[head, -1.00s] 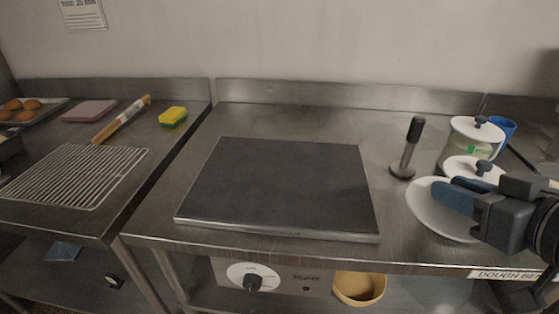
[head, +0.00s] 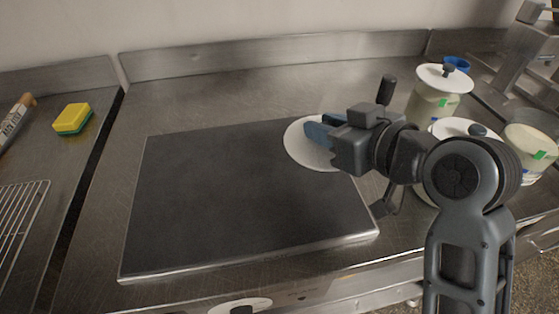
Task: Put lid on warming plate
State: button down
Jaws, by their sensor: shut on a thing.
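The warming plate (head: 220,200) is a wide, dark, flat slab with a metal edge on the steel bench, left of centre in the head view. A round white lid (head: 298,150) is over its back right part. My gripper (head: 322,131) is shut on the lid, its blue fingers near the lid's middle. The fingers and wrist hide the lid's grip and right side. I cannot tell whether the lid touches the plate or hangs a little above it.
Right of the plate stand a jar with a white knobbed lid (head: 440,80), a second white knobbed lid (head: 453,126) partly behind my arm, and a lidless jar (head: 530,145). A dark-handled tool (head: 386,88) is behind my wrist. A yellow sponge (head: 73,119) and wire rack (head: 20,215) are left.

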aim_at(299, 155)
jog(key=a+f, duration=0.1)
jog(key=a, duration=0.1)
jog(key=s+a+f, duration=0.1)
jog(key=a+f, duration=0.1)
jog(key=a, duration=0.1)
jog(key=shift+s+a+f, duration=0.3)
jog(key=shift+s, duration=0.05)
jog(key=shift+f+p, duration=0.35)
jog(key=shift+f, duration=1.6)
jog(key=shift+f, duration=0.1)
jog(key=shift+s+f+b, duration=0.1)
jog(key=shift+f+b, duration=0.3)
jog(key=shift+f, duration=0.3)
jog(key=c, duration=0.9)
grip_release()
jog(key=shift+s+f, duration=0.1)
jog(key=shift+f, duration=0.1)
jog(key=shift+o, duration=0.2)
jog(key=shift+r, duration=0.2)
jog(key=v, duration=0.4)
jog(key=r+v, duration=0.1)
jog(key=v, duration=0.7)
jog(key=shift+r, duration=0.35)
